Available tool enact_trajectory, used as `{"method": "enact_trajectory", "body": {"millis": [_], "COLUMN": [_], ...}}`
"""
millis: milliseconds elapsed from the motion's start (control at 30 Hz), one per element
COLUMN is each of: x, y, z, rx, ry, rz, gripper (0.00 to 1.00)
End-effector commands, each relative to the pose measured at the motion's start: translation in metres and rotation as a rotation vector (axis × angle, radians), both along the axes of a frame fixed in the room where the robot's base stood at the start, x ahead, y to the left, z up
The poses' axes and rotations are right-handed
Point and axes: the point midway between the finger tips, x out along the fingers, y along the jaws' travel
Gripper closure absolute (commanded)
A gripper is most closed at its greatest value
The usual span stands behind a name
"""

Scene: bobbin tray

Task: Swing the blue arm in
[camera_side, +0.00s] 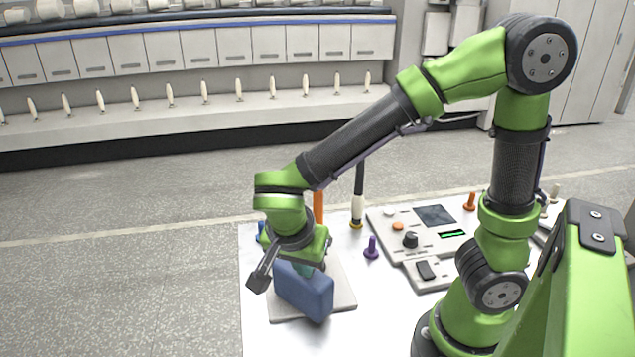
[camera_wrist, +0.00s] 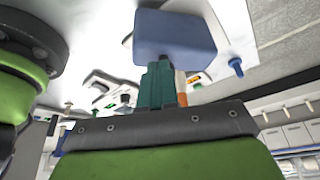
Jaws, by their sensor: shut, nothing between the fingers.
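A blue, rounded block-like piece (camera_side: 303,291), which I take to be the blue arm, is over a grey base plate (camera_side: 341,290) at the front of the white table. My gripper (camera_side: 306,269) points down just behind it, and its teal fingers are mostly hidden by the blue piece. In the wrist view the shut fingers (camera_wrist: 161,84) end close to the blue piece (camera_wrist: 175,37), with nothing held between them. I cannot tell whether the fingertips touch it. The pivot of the blue piece is not visible.
An orange post (camera_side: 318,207) stands behind my gripper. A black-and-white post (camera_side: 357,205), a purple peg (camera_side: 371,248) and an orange peg (camera_side: 470,202) stand farther right. A control panel (camera_side: 405,240) with knob and screen lies at right. Open floor lies left of the table.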

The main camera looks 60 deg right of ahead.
Motion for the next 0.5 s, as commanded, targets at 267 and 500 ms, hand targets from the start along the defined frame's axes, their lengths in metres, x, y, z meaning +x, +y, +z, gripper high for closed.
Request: {"method": "enact_trajectory", "body": {"millis": [267, 500], "x": [-0.005, -0.007], "y": [-0.013, -0.032], "z": [0.0, -0.001], "rx": [-0.001, -0.002], "ry": [0.0, 0.002], "rz": [0.145, 0.219], "gripper": [1.0, 1.0]}}
